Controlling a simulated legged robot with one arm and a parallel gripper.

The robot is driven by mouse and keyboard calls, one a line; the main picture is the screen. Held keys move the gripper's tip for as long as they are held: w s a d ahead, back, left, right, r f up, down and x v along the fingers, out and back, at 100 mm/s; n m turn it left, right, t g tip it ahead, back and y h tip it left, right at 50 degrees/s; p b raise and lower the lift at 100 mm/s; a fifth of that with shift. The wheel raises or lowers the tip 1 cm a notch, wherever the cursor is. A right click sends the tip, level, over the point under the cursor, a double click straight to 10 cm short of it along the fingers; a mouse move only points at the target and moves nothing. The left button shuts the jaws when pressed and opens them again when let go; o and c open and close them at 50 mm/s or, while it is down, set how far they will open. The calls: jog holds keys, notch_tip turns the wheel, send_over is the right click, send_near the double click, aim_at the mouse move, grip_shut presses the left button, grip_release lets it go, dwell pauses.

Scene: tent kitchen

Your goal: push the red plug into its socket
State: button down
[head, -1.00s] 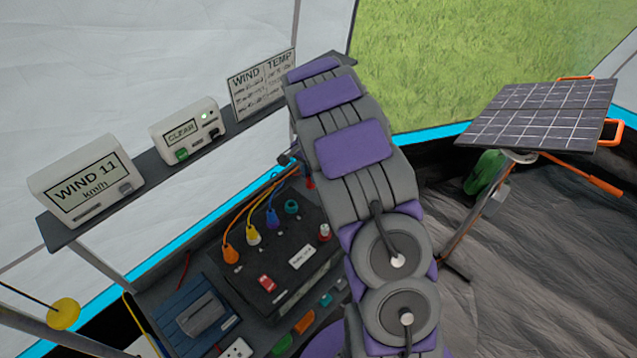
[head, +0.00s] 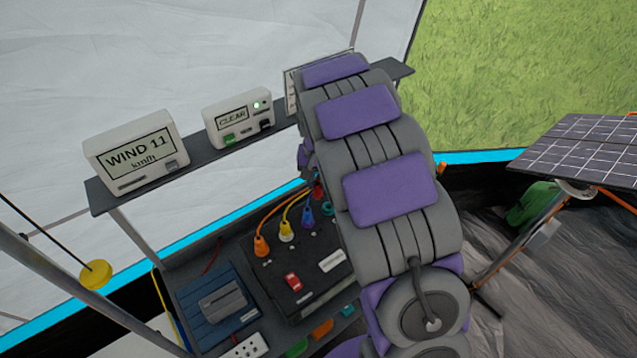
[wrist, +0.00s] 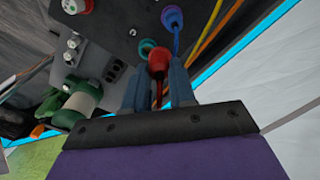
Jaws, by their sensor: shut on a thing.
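The red plug (wrist: 158,60) is held between the two blue-grey fingers of my gripper (wrist: 158,70), which is shut on it in the wrist view. A teal ring socket (wrist: 147,46) on the dark power box (head: 318,285) shows just past the plug, partly covered by it. I cannot tell how large the gap between them is. In the head view the red plug (head: 318,190) shows small beside my arm, above the teal socket (head: 327,209). My gripper is mostly hidden there behind my arm.
A blue plug (wrist: 172,17), a yellow plug (head: 286,231) and an orange plug (head: 261,246) with cables sit in the box nearby. A red-and-white knob (wrist: 75,5) is at the wrist view's top edge. A shelf (head: 190,165) with displays runs above.

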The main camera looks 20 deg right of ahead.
jog(key=w+d+f+m+b, duration=0.1)
jog(key=d+f+m+b, duration=0.2)
jog(key=f+m+b, duration=0.1)
jog(key=shift+d+f+m, duration=0.3)
jog(key=shift+f+m, duration=0.3)
jog(key=shift+m, duration=0.2)
jog(key=shift+p, duration=0.95)
dwell(1.8)
jog(key=shift+f, duration=1.4)
dwell(0.6)
jog(key=c, duration=0.8)
grip_release()
jog(key=shift+c, duration=0.2)
jog(key=shift+r, duration=0.1)
notch_tip(320, 180, up, 17)
jog(key=p, duration=0.3)
jog(key=shift+p, duration=0.3)
